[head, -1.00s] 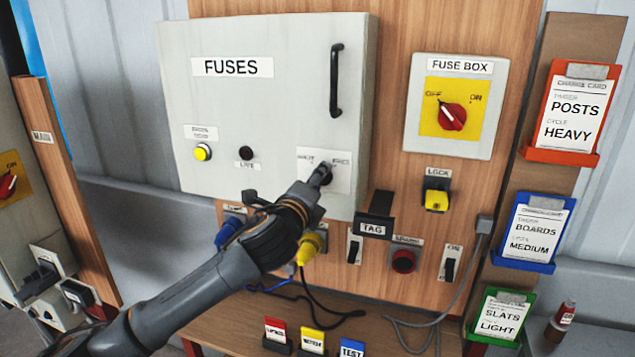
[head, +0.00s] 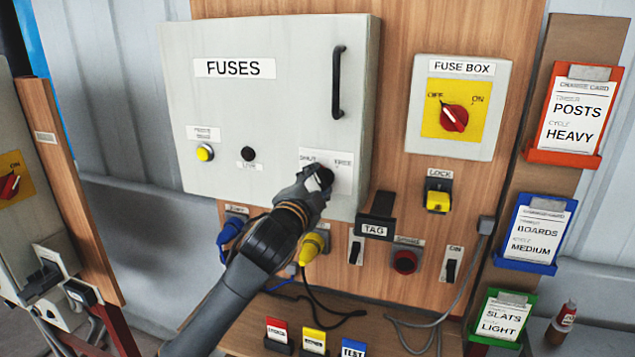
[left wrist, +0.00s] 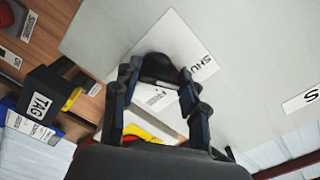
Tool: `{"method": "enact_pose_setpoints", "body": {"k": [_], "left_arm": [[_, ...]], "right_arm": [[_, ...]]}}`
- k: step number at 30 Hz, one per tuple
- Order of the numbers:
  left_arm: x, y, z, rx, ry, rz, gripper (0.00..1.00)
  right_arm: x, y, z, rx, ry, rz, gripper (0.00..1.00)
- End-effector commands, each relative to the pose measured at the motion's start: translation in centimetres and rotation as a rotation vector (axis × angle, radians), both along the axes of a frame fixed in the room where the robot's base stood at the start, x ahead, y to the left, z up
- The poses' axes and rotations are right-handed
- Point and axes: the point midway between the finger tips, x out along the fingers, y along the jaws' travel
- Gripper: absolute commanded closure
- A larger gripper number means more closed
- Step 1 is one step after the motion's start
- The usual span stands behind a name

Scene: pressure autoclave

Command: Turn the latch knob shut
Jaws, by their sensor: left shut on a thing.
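The latch knob (head: 326,178) is black and sits on a white plate at the lower right of the grey FUSES door (head: 270,110). The plate is marked SHUT on the left and a second word, hard to read, on the right. My left gripper (head: 318,181) is shut on the knob and hides most of it in the head view. In the left wrist view the dark knob (left wrist: 158,68) sits between the two fingers of my left gripper (left wrist: 160,80). The knob's exact pointing direction is hidden. My right gripper is in neither view.
Right of the door are the FUSE BOX switch (head: 454,118), with its red knob towards OFF, and a yellow lock (head: 438,200). Below the door are a black TAG holder (head: 377,215) and blue (head: 230,232) and yellow (head: 311,246) plugs close to my arm.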

Motion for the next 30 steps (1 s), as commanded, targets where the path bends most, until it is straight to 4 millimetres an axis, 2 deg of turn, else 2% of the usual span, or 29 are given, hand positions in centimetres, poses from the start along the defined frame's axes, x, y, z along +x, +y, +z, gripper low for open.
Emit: {"method": "enact_pose_setpoints", "body": {"k": [6, 13, 30], "left_arm": [[0.02, 0.00, -0.18, -0.149, 0.052, 0.000, 0.88], [0.03, 0.01, -0.24, -0.247, 0.083, 0.001, 0.88], [0.03, 0.02, -0.27, -0.296, 0.099, 0.000, 0.88]], "right_arm": [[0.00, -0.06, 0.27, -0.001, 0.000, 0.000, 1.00], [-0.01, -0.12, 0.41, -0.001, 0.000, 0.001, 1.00], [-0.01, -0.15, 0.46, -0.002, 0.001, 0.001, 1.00]]}}
